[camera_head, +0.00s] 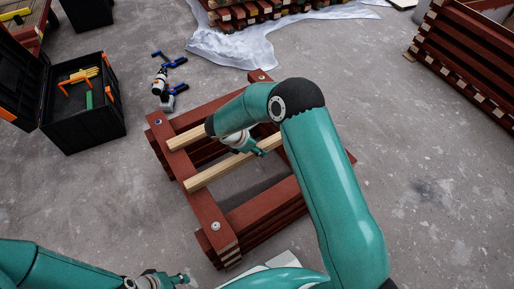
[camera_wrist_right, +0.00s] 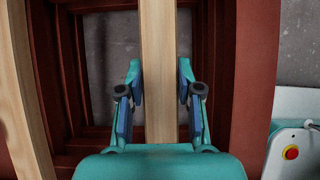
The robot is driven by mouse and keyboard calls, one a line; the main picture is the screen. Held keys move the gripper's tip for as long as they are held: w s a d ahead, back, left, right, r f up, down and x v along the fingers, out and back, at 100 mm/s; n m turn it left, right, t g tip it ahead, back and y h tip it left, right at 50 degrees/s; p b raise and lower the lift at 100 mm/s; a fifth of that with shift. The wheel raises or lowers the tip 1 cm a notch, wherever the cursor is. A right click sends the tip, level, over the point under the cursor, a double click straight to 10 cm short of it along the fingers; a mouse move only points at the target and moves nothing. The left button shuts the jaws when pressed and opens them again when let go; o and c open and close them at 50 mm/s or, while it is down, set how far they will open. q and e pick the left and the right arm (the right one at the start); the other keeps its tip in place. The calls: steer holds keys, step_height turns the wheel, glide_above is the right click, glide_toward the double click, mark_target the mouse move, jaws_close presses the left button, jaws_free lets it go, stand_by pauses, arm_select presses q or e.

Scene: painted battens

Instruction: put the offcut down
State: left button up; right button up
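Two pale wood pieces lie across a stack of red battens (camera_head: 205,205): one (camera_head: 186,138) farther back, partly behind my arm, and one (camera_head: 215,172) nearer. I cannot tell for certain which is the offcut; the nearer one is at my right gripper (camera_head: 260,151). In the right wrist view the right gripper (camera_wrist_right: 160,80) has its fingers apart, one on each side of a pale piece (camera_wrist_right: 158,40), with a narrow gap at the right finger. The other pale piece (camera_wrist_right: 22,90) runs along the left. My left gripper (camera_head: 180,279) is at the bottom edge; its fingers are unclear.
A black open toolbox (camera_head: 85,130) stands at the left. A drill (camera_head: 160,82) and blue-handled clamps (camera_head: 172,62) lie on the concrete. Red battens are stacked on a sheet (camera_head: 240,45) at the back and at right (camera_head: 465,60).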

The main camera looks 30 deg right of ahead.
steer(key=o, duration=0.5)
steer(key=shift+c, duration=0.2)
steer(key=p+v, duration=0.4)
steer(key=v, duration=0.7)
steer(key=shift+d+r, duration=0.1)
steer(key=shift+a+r, duration=0.3)
steer(key=shift+r, duration=0.1)
